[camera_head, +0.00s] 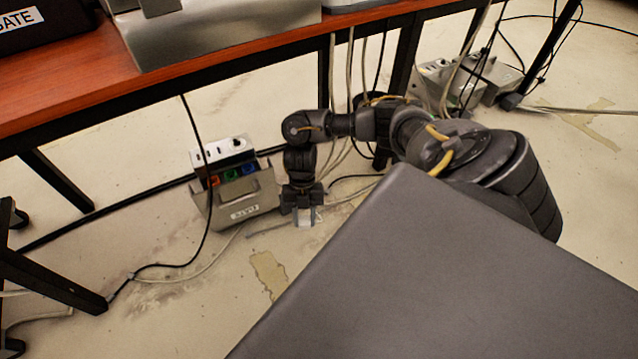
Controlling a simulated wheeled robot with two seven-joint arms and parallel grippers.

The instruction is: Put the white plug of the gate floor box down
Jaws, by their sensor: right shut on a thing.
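The gate floor box (238,207) is a grey metal box on the floor under the table. My right gripper (304,215) points down just right of the box, close to the floor. It is shut on the white plug (304,217), a small pale piece between its fingers. I cannot tell whether the plug touches the floor. A pale cable lies on the floor beside the gripper. My left gripper is not in view.
A wooden table (85,88) with dark legs stands above the box. Black and pale cables hang down and run across the floor. A second floor box (437,75) stands at the back right. Bare floor (200,310) lies in front of the gate box.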

